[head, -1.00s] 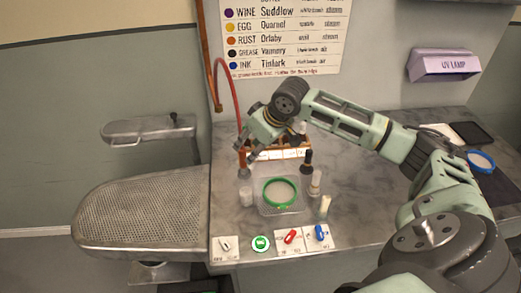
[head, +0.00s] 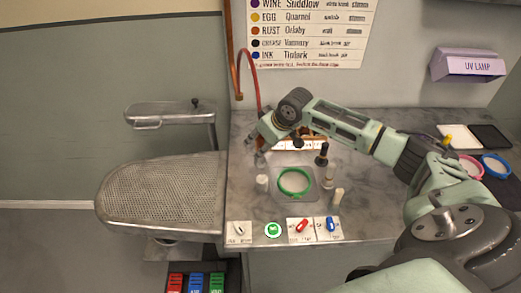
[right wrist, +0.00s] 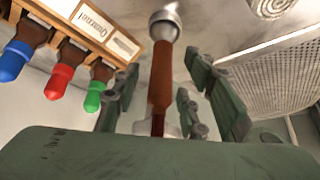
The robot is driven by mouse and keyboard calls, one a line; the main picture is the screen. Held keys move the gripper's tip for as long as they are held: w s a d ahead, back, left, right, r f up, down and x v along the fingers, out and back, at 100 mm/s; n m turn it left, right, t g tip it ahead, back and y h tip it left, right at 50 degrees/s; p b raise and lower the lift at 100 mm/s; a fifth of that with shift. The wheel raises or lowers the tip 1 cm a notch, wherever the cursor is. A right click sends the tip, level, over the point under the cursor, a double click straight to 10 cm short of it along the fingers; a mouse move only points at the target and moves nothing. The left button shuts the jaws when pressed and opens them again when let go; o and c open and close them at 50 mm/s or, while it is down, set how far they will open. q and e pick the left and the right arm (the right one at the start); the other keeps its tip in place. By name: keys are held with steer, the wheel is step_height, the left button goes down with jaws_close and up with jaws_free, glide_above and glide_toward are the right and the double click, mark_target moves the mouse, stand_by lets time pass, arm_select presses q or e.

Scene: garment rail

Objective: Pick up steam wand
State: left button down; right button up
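The steam wand shows in the right wrist view as a red-brown handle (right wrist: 161,80) with a round metal end at the top of the picture. In the head view it is a small brown upright piece (head: 260,158) at the back left of the counter, partly hidden by my right gripper. My right gripper (head: 258,141) reaches down over it. In the right wrist view the gripper's fingers (right wrist: 160,100) stand apart on both sides of the handle, with gaps visible. My left gripper is in neither view.
A wooden rack (right wrist: 75,32) with colour-tipped bottles stands close beside the gripper. A perforated board (head: 165,195) lies left of the counter (head: 365,220).

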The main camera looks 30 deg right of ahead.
steer(key=c, duration=0.6)
jaws_close()
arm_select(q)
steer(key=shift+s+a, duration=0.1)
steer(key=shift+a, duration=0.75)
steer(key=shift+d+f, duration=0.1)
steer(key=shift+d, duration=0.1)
arm_select(e)
steer(key=shift+r, duration=0.15)
